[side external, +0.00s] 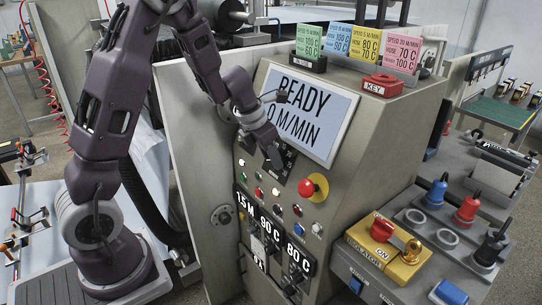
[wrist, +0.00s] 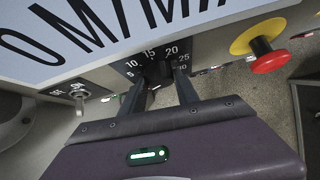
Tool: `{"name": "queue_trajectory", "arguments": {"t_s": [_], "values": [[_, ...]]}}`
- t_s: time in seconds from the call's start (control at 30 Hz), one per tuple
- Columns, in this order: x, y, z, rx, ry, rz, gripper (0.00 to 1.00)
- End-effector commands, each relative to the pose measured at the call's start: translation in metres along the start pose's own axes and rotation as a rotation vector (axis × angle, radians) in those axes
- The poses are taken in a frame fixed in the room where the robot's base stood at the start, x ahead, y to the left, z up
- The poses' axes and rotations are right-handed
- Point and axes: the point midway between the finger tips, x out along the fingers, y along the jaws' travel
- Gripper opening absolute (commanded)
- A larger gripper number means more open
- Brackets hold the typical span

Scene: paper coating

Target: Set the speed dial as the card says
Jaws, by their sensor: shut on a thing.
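The speed dial (wrist: 157,70) is a black knob below the display in the wrist view. Its scale around it shows 5, 10, 15, 20, 25 and 30. My gripper (wrist: 160,84) has a finger on each side of the knob and is shut on it. I cannot make out where the knob's pointer stands. In the side view my gripper (side external: 274,158) reaches the panel and hides most of the dial. Four cards stand on the console top: green (side external: 310,40), blue (side external: 339,39), yellow (side external: 366,42) and pink (side external: 402,52), each with a SPEED line in small print.
The display (side external: 310,112) reads READY, 0 M/MIN. A red stop button (side external: 307,187) on yellow sits right of the dial. Small lamps and buttons, then black number plates (side external: 270,232), lie below. A yellow isolator box (side external: 383,256) stands at right. A toggle (wrist: 79,100) is left of the dial.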

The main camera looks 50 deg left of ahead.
Motion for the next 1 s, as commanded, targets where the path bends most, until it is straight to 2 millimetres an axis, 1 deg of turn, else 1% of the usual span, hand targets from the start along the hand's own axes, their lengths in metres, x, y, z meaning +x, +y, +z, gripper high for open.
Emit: {"name": "queue_trajectory", "arguments": {"t_s": [0.17, 0.37, 1.0], "values": [[0.0, -0.001, 0.0, 0.037, 0.002, 0.032, 0.0], [-0.001, -0.002, 0.0, 0.132, 0.008, 0.123, 0.0], [0.002, -0.011, -0.001, 0.578, 0.035, 0.536, 0.0]]}}
